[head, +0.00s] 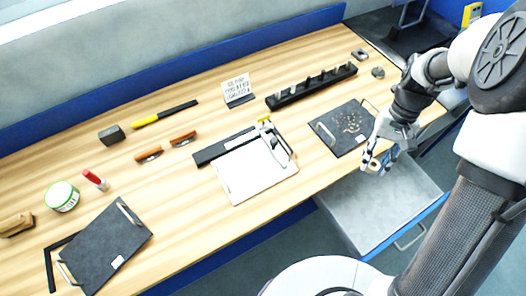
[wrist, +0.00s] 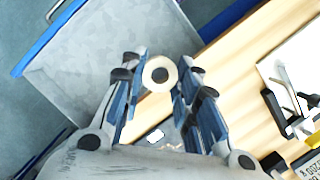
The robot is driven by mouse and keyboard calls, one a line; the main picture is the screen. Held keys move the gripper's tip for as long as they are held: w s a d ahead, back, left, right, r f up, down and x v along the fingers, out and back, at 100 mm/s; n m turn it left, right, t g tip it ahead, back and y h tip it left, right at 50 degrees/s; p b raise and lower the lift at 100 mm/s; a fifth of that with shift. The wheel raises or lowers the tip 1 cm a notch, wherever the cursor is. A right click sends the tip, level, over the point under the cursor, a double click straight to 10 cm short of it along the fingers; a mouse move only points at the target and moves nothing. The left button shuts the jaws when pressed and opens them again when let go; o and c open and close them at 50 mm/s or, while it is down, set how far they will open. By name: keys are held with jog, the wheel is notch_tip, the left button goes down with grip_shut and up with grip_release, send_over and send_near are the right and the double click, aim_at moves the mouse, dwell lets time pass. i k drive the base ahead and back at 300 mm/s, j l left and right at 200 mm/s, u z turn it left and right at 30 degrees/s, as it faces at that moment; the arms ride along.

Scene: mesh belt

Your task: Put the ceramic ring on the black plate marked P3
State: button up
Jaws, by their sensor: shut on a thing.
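The ceramic ring (head: 373,165) is cream and round with a hole. It also shows in the wrist view (wrist: 160,88), between the fingertips. My gripper (head: 380,160) is shut on it, above the table's front edge beside the right black plate. In the wrist view my gripper (wrist: 160,75) has one blue finger on each side of the ring. The right black plate (head: 331,124) has a handle and brown bits on it. Another black plate (head: 105,245) with handles and a white label lies at the front left. The plate markings are too small to read.
An open grey drawer (head: 385,205) sticks out below the table edge under my gripper; it also shows in the wrist view (wrist: 110,50). A white board (head: 255,175) lies left of the right plate. A black rack (head: 312,87) stands behind.

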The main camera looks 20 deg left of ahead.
aim_at(104, 244)
jog(key=k+j+u, duration=0.25)
jog(key=j+u, duration=0.3)
jog(key=k+j+u, duration=0.25)
jog(key=j+u, duration=0.25)
jog(key=j, duration=0.15)
